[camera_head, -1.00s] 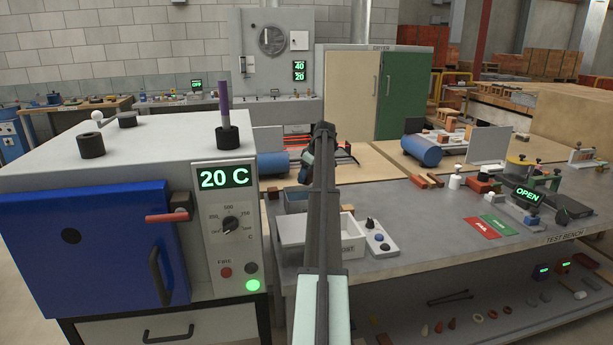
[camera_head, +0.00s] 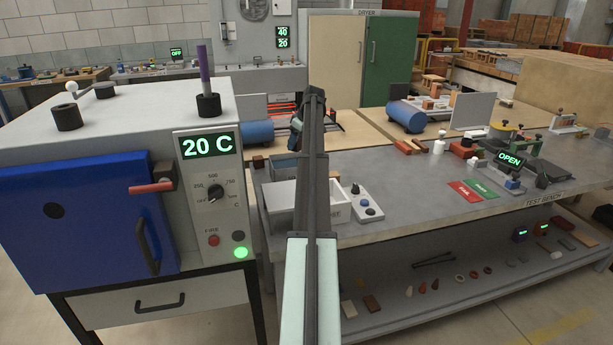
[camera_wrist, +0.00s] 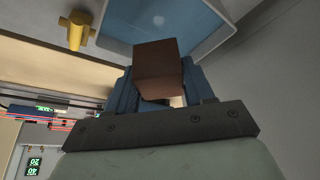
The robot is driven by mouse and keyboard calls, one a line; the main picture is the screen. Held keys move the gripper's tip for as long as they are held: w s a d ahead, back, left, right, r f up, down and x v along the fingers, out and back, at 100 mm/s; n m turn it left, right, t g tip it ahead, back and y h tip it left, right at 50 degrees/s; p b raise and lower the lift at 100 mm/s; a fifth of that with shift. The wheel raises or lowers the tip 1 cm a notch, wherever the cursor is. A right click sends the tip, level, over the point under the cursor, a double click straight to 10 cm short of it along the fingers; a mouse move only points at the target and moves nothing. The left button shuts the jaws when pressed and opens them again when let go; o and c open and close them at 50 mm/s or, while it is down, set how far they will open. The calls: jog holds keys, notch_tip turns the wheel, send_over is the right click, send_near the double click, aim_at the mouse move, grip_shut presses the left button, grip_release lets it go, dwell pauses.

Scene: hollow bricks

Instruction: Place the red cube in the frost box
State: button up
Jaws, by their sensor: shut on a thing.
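My gripper (camera_wrist: 160,92) is shut on a brownish-red cube (camera_wrist: 158,68), held between its blue fingers in the wrist view. A blue-lined basin with a pale rim (camera_wrist: 212,48) lies beyond the cube there. In the head view my gripper (camera_head: 296,135) is a small dark shape above the left end of the bench, and the cube cannot be made out. A white open box (camera_head: 281,205) stands on the bench below, partly hidden by my arm. Only the end of its label shows, seemingly "ST". A blue-grey box (camera_head: 284,168) sits behind it.
A furnace with a blue door (camera_head: 75,225) and a 20 C display stands close on the left. A control box with knobs (camera_head: 367,203) is right of the white box. Red and green mats (camera_head: 475,189) lie farther right.

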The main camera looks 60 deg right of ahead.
jog(key=s+a+r+m, duration=0.15)
jog(key=s+r, duration=0.45)
jog(key=s, duration=0.6)
jog(key=s+a+n, duration=0.1)
jog(key=s+a, duration=0.3)
jog(key=a, duration=0.3)
jog(key=s+a+n, duration=0.1)
jog(key=s+a, duration=0.3)
jog(key=a, duration=0.3)
jog(key=f, duration=1.8)
jog(key=shift+w+d, duration=0.1)
jog(key=shift+d, duration=0.1)
jog(key=shift+f, duration=0.15)
jog(key=o, duration=1.1)
jog(key=shift+o, duration=0.2)
